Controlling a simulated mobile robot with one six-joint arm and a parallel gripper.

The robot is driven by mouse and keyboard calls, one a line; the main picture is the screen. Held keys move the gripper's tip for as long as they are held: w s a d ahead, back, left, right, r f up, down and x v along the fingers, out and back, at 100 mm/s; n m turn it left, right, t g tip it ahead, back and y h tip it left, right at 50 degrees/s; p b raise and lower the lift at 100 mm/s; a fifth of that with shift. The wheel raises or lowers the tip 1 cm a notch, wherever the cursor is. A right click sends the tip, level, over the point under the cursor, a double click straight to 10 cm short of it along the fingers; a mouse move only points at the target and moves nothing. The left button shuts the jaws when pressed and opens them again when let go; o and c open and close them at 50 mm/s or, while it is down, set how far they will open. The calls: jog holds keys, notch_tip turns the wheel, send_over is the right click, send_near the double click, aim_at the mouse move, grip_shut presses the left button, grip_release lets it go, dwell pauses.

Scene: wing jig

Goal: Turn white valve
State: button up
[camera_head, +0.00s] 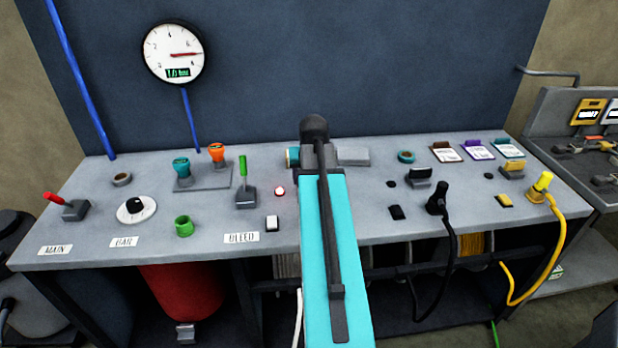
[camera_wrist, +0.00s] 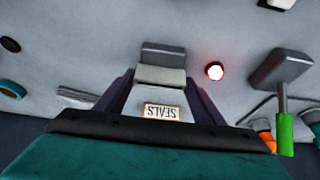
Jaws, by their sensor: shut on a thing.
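My gripper (camera_wrist: 160,84) points down at the bench, its two dark fingers on either side of a pale block (camera_wrist: 160,75). It is shut on this block, which has a darker grey part (camera_wrist: 163,49) next to it. I cannot tell for sure whether the block is the white valve's handle. In the head view my teal arm covers this spot. A white round dial with a black knob (camera_head: 136,208) stands apart at the left, above the BAR label.
Next to the gripper are a lit red lamp (camera_wrist: 214,71) and a green lever (camera_wrist: 285,134); the lever also shows in the head view (camera_head: 243,168). Black (camera_head: 437,197) and yellow (camera_head: 541,185) plugs with cables stand at the right.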

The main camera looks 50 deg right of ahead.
jog(key=o, duration=1.1)
jog(key=shift+c, duration=0.2)
jog(key=shift+r, duration=0.1)
jog(key=b+v, duration=0.2)
jog(key=v, duration=1.1)
jog(key=shift+a+r, duration=0.2)
jog(key=shift+r, duration=0.05)
jog(key=shift+s, duration=0.1)
